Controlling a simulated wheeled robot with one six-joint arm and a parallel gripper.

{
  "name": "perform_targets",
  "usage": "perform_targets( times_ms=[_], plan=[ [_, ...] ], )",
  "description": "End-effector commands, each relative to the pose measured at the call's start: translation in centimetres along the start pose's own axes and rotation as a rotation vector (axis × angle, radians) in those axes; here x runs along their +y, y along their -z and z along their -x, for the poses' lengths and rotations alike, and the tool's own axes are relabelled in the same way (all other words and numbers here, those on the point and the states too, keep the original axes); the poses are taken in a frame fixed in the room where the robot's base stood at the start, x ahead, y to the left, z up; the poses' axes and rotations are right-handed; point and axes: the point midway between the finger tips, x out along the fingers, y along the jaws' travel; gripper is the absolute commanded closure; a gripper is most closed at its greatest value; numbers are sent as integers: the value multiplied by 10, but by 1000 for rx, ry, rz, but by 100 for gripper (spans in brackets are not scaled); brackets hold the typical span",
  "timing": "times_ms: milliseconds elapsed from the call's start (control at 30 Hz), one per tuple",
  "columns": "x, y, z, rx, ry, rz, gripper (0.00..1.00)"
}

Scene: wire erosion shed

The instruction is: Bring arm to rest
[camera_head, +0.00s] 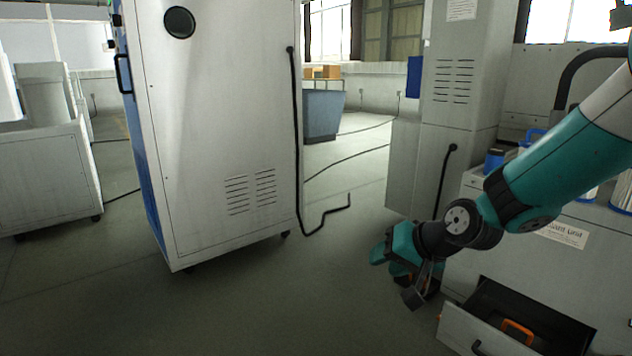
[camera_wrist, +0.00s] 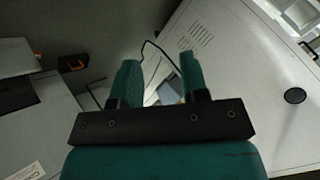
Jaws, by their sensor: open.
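My arm, teal and grey, reaches in from the right edge in the head view. My gripper (camera_head: 402,268) hangs low over the floor, just left of the grey cabinet with the open drawer. In the wrist view my gripper (camera_wrist: 158,62) shows two teal fingers standing apart with nothing between them. A black cable and pale surfaces show beyond the fingers.
The open drawer (camera_head: 458,331) juts out at lower right, close to my gripper, with an orange-handled item (camera_head: 517,331) inside. A tall white cabinet (camera_head: 225,120) stands left of centre. A grey cart (camera_head: 48,170) is at far left. Floor (camera_head: 320,285) between is clear.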

Motion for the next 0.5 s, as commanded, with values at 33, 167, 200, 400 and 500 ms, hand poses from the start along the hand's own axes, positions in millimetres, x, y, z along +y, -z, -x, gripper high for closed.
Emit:
perform_targets(
  times_ms=[33, 167, 200, 400, 500],
  plan=[
    [-18, -16, 23, -51, -2, 61, 59],
    [-46, -67, 78, -208, -20, 219, 59],
    [-51, -83, 94, -253, -26, 264, 59],
    [-60, -153, 160, -439, -47, 452, 59],
    [-58, -182, 187, -515, -56, 528, 59]
  ],
)
